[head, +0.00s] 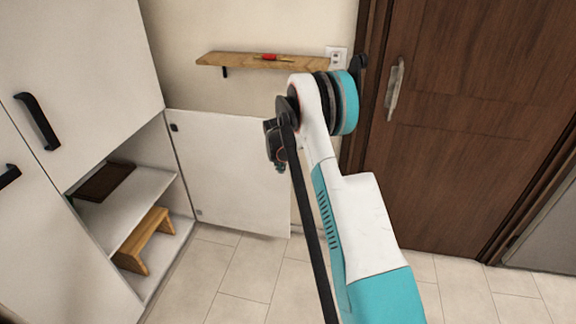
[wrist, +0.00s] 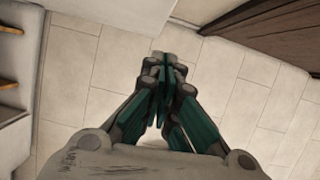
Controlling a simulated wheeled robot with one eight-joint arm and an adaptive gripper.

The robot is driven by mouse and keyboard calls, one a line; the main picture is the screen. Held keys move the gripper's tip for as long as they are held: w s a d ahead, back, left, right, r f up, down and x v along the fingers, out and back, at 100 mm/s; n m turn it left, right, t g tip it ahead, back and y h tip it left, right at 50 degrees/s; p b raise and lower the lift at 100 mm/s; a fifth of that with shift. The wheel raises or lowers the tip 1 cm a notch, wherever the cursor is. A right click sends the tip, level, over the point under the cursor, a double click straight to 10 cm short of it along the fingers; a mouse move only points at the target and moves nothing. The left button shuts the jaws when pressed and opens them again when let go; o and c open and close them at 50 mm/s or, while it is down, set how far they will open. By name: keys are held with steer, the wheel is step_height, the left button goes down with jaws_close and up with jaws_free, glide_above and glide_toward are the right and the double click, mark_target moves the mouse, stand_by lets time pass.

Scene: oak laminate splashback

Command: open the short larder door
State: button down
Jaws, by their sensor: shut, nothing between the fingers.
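The short larder door (head: 232,172) is a plain white panel in the head view. It stands swung wide open, hinged on the right side of the white larder (head: 85,55), and the lower compartment is exposed. My gripper (head: 279,166) is in front of the door's free edge, near its top corner; whether it touches the door cannot be told. In the wrist view my gripper (wrist: 164,72) has its green-padded fingers together with nothing between them, above the floor tiles. The door's handle is not visible.
Inside the larder are a dark box (head: 104,182) on the shelf (head: 130,208) and a wooden step stool (head: 146,240) below. A wall shelf (head: 255,62) hangs behind the open door. A brown door (head: 470,120) stands at right. Tiled floor (head: 245,275) in front is clear.

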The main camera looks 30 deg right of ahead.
steer(key=p+v, duration=0.3)
steer(key=v, duration=0.6)
steer(key=shift+w, duration=0.25)
steer(key=shift+a+r, duration=0.1)
steer(key=s+a+r+m+t, duration=0.1)
steer(key=s+a+r+m, duration=0.35)
steer(key=r, duration=0.25)
steer(key=s+a+r+m+y, duration=0.1)
steer(key=s+a+r+m, duration=0.4)
steer(key=r, duration=0.3)
steer(key=s+a+r+m+t, duration=0.1)
steer(key=s+a+r+m, duration=0.2)
steer(key=s+a+r, duration=0.3)
steer(key=s+a+m, duration=0.4)
steer(key=s+m, duration=0.1)
steer(key=s, duration=0.3)
steer(key=s+a+r+m+t+y, duration=0.1)
steer(key=s+a+m, duration=0.2)
steer(key=s+m, duration=0.2)
steer(key=s+a+r+m+t+y, duration=0.1)
steer(key=s+a+m, duration=0.3)
steer(key=s, duration=0.8)
steer(key=shift+a+r+m, duration=0.2)
steer(key=shift+a+m, duration=0.1)
steer(key=shift+m, duration=0.25)
